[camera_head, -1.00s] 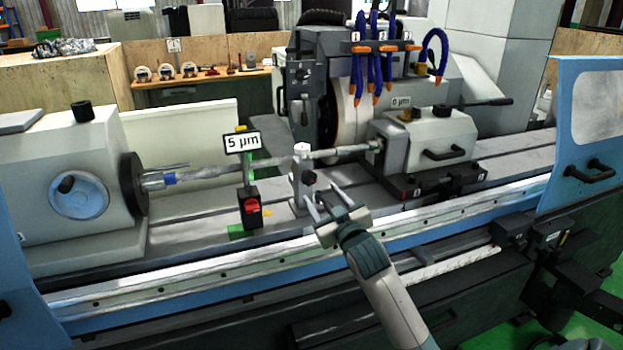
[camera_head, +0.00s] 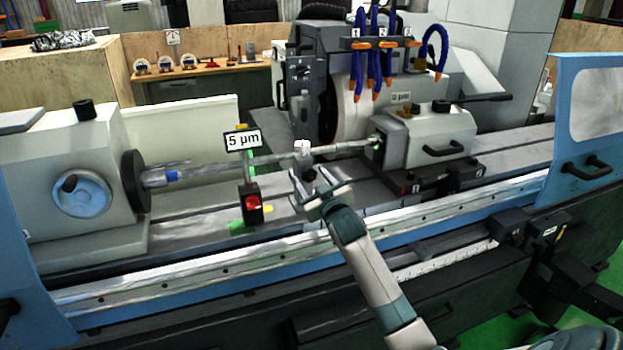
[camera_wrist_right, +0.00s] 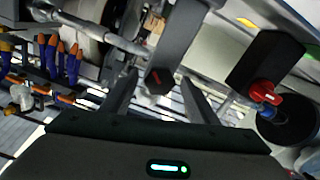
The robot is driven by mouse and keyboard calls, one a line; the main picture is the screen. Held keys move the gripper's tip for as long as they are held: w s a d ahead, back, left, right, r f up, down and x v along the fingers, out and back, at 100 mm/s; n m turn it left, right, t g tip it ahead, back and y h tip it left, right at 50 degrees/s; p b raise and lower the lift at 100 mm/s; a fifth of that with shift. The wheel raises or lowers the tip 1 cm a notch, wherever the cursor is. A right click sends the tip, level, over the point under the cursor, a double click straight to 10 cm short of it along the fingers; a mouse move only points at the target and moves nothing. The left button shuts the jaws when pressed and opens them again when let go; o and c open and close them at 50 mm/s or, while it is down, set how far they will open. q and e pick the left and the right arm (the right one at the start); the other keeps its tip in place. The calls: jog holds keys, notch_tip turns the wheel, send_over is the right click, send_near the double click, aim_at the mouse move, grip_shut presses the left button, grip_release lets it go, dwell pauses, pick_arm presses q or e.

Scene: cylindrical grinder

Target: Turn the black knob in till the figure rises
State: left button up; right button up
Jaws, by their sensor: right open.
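The black knob (camera_wrist_right: 157,82), with a red mark on its face, sits on a grey upright rest (camera_head: 299,182) under the long workpiece shaft. In the right wrist view it lies between the fingertips of my right gripper (camera_wrist_right: 158,78), which is open with a finger on either side. I cannot tell whether the fingers touch it. In the head view my right gripper (camera_head: 309,176) stands in front of the rest and partly hides the knob. A sign reading 5 µm (camera_head: 243,140) stands left of the rest. My left gripper is not in view.
A black block with a red knob (camera_head: 252,203) stands left of the rest; the red knob (camera_wrist_right: 263,92) also shows in the wrist view. A blue guard (camera_head: 585,130) stands at right.

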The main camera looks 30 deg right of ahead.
jog(key=c, duration=1)
jog(key=shift+c, duration=0.2)
jog(key=shift+m, duration=0.4)
jog(key=m+p, duration=0.1)
jog(key=m, duration=0.2)
jog(key=shift+p, duration=0.3)
jog(key=shift+m+p, duration=0.5)
jog(key=shift+m, duration=1.1)
jog(key=o, duration=1)
jog(key=shift+o, duration=0.2)
